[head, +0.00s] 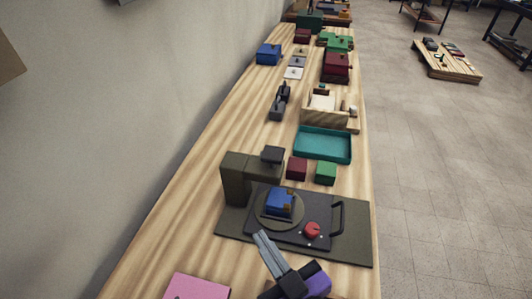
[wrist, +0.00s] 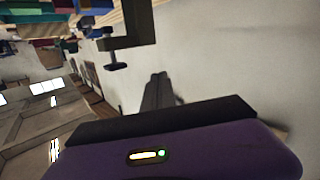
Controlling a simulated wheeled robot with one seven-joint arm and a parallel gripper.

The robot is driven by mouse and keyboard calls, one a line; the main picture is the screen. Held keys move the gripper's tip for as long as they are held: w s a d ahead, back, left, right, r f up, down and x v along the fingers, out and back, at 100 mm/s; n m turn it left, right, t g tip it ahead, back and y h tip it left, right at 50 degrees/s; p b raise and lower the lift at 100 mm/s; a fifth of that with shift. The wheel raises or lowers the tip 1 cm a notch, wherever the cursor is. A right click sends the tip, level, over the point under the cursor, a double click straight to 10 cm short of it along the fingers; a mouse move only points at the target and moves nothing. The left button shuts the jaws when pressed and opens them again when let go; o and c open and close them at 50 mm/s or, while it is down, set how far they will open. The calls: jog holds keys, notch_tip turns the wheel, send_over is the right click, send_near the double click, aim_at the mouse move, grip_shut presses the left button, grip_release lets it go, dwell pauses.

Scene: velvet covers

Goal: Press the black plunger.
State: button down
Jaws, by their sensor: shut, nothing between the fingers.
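The black plunger (head: 272,154) is a dark flat cap on a short stem. It stands up from the arm of an olive press frame (head: 236,180), left of the middle in the head view. In the wrist view, which looks upside down, the plunger (wrist: 115,66) hangs from the olive frame (wrist: 140,27). A gap shows between cap and frame. My gripper (head: 259,237) is at the bottom of the head view, nearer than the press and apart from the plunger. Its grey fingers are together and empty; they also show in the wrist view (wrist: 159,77).
A dark plate (head: 320,218) with a handle, blue block (head: 279,203) and red knob (head: 312,229) lies on the press base. Red (head: 297,168) and green (head: 326,172) blocks and a teal tray (head: 323,145) stand behind. A pink block (head: 197,287) is at the near left. A wall runs along the left.

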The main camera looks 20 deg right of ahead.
jog(key=w+a+r+m+h+b, duration=0.15)
jog(key=w+r+m+h, duration=0.5)
jog(key=w, duration=0.65)
jog(key=shift+s+d+r+m+g+h, duration=0.25)
jog(key=shift+d+r+m+g+h, duration=0.3)
jog(key=shift+d+g+h, duration=0.2)
jog(key=shift+s+d+r+m+g+h, duration=0.3)
jog(key=shift+d+r+m+g+h, duration=0.15)
jog(key=shift+d+m+g+h, duration=0.3)
jog(key=shift+s+d+r+m+g+h, duration=0.25)
jog(key=shift+d+r+m+g+h, duration=0.3)
jog(key=shift+d+h, duration=0.25)
jog(key=shift+w+d, duration=0.1)
jog(key=p, duration=0.2)
send_over(271, 160)
notch_tip(271, 160, down, 2)
notch_tip(271, 160, down, 3)
jog(key=shift+r, duration=0.1)
jog(key=shift+f, duration=0.9)
